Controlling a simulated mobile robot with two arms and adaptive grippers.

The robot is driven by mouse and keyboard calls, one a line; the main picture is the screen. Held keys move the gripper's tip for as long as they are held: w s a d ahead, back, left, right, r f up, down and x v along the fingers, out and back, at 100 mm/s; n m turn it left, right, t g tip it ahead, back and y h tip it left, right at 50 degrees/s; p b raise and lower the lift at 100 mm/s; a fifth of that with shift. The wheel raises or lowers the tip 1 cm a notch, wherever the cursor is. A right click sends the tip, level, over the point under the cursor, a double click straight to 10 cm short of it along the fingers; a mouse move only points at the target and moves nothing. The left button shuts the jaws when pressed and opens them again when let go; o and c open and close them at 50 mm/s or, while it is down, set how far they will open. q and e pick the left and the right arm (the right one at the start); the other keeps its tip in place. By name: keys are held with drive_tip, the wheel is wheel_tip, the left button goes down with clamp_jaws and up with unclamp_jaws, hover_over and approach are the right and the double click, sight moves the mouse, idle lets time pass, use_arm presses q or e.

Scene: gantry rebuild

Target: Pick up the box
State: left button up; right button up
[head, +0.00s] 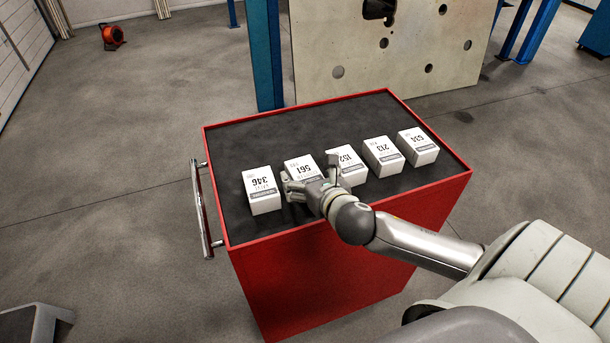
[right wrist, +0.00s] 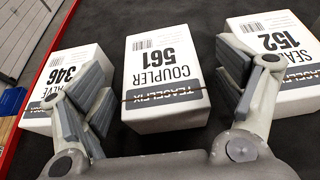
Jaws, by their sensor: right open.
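Several white boxes stand in a row on the dark top of a red cart (head: 225,232). The box labelled 561 COUPLER (right wrist: 165,82) is in the middle of the right wrist view; it also shows in the head view (head: 302,167), partly hidden by my gripper. Box 346 (head: 262,190) is left of it and box 152 (head: 349,163) right of it. My right gripper (right wrist: 158,95) is open, with one finger on each side of the 561 box's near end. I cannot tell whether the fingers touch it. My left gripper is not in view.
Box 213 (head: 383,156) and box 634 (head: 418,146) stand farther right on the cart. The neighbouring boxes are close to my fingers. The cart has a raised red rim and a handle (head: 204,210) on its left. A blue post (head: 265,60) and a pale panel (head: 400,50) stand behind.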

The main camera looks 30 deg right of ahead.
drive_tip(key=shift+x, duration=1.05)
drive_tip(key=shift+w, duration=0.2)
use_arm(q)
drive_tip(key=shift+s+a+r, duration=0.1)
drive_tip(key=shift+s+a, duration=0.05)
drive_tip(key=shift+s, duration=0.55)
use_arm(e)
drive_tip(key=c, duration=1.2)
